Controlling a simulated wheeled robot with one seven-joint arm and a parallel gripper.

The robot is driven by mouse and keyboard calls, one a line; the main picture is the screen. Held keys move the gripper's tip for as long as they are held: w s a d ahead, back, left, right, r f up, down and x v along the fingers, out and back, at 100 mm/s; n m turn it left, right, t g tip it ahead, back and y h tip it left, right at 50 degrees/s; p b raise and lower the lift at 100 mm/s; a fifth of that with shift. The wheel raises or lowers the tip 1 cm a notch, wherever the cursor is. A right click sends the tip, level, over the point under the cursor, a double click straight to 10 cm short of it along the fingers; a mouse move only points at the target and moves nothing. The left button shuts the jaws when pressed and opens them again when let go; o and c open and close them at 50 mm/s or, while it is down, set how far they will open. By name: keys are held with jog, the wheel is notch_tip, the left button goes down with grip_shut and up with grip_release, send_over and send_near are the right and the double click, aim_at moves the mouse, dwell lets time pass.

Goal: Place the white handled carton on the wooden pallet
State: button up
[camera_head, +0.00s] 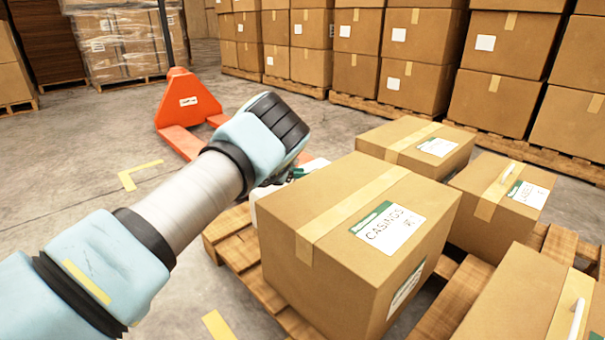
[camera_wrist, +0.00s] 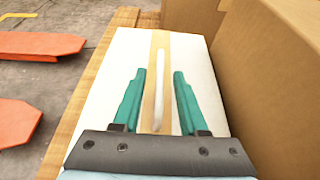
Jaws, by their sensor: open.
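The white handled carton (camera_wrist: 205,75) stands on the wooden pallet (camera_wrist: 85,95) in the wrist view, beside a tall brown carton. A tan tape strip and a slim white handle (camera_wrist: 158,90) run along its top. My gripper (camera_wrist: 159,73) is open, with one green finger on each side of the handle and a gap to it on both sides. In the head view my wrist and the brown carton hide most of the white carton; only small white parts show. The pallet (camera_head: 232,240) shows there under several cartons.
A large brown carton (camera_head: 345,240) stands right of my gripper on the pallet, with more brown cartons (camera_head: 415,145) beyond. An orange pallet jack (camera_head: 188,105) stands behind on the left. Stacked cartons line the back. The floor at left is open.

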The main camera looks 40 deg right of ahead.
jog(key=p+v, duration=0.4)
jog(key=v, duration=0.6)
jog(key=shift+a+r, duration=0.35)
jog(key=shift+a, duration=0.45)
